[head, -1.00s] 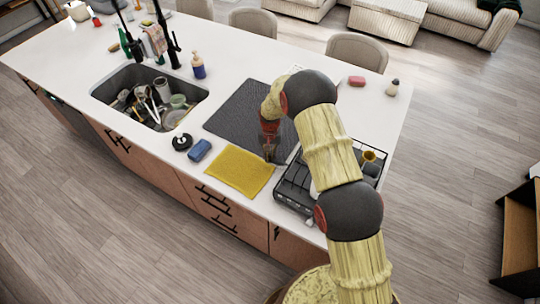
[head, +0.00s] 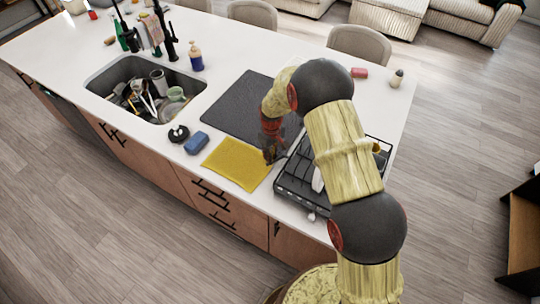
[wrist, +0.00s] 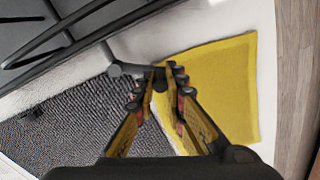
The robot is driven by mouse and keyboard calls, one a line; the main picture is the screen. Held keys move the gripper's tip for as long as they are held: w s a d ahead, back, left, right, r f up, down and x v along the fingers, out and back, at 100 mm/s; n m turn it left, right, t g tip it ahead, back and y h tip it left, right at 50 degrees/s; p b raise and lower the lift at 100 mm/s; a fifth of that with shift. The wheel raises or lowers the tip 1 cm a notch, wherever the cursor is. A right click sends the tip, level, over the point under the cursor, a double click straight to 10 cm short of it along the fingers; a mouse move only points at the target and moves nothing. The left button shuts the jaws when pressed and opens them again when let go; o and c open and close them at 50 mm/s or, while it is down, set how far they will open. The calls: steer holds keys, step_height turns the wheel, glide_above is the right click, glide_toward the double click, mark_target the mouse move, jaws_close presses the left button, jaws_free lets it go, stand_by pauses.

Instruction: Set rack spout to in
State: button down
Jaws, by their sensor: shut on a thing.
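The dark dish rack (head: 290,187) stands at the right end of the island, partly hidden behind my arm. In the wrist view its black body and bars (wrist: 40,45) fill the upper left. A small dark grey spout (wrist: 126,69) sticks out from the rack's edge towards the yellow cloth. My gripper (wrist: 162,80) is shut on the spout's outer end, between the two fingertips. In the head view my gripper (head: 271,156) is low, between the rack, the dark mat and the yellow cloth; the spout is hard to make out there.
A yellow cloth (head: 237,163) and a dark textured mat (head: 240,106) lie beside my gripper. A blue sponge (head: 197,143) and a round black item (head: 178,133) are farther left, near the sink (head: 100,82) full of dishes.

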steer(key=s+n, duration=0.1)
steer(key=n, duration=0.1)
steer(key=s+d+n+b, duration=0.1)
steer(key=n, duration=0.1)
steer(key=shift+d+b, duration=0.15)
steer(key=shift+b, duration=0.15)
steer(key=shift+s+d+n+b, duration=0.15)
steer(key=shift+d+n, duration=0.1)
steer(key=shift+n, duration=0.35)
steer(key=shift+s+d+n+b, duration=0.15)
steer(key=shift+d+n, duration=0.05)
steer(key=shift+n, duration=0.4)
steer(key=c, duration=1.9)
jaws_free()
steer(key=shift+o, duration=0.5)
steer(key=shift+s, duration=0.1)
step_height(320, 180, up, 12)
